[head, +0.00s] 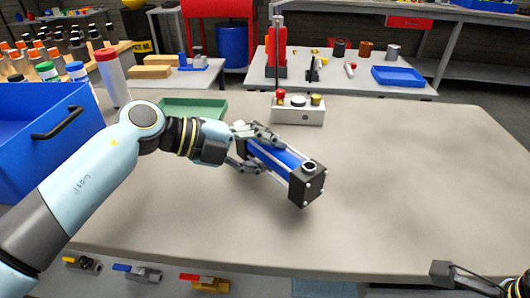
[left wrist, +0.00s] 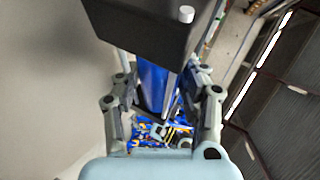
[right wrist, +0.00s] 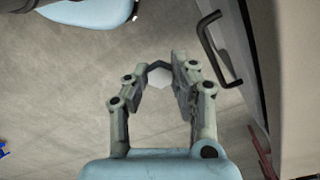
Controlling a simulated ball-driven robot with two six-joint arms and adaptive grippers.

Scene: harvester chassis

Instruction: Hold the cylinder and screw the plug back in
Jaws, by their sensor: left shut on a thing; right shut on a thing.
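The cylinder (head: 276,157) has a blue barrel, silver rods and black end blocks. My left gripper (head: 262,151) is shut around its barrel and holds it tilted, the near end block toward the front, over the table's middle. A round port with a pale rim (head: 309,166) shows on top of that block. In the left wrist view, the cylinder's barrel (left wrist: 153,85) is between the fingers, and a black end block fills the top. My right gripper (head: 458,275) is low at the front right, apart from the cylinder. In the right wrist view, it is shut on a small grey hexagonal plug (right wrist: 158,76).
The table (head: 400,180) is clear to the right. A blue bin (head: 40,145) with a black handle, a red-capped bottle (head: 112,78) and a green tray (head: 193,108) stand left. A box with knobs (head: 298,110) is at the back edge. Valves (head: 205,283) show below the front edge.

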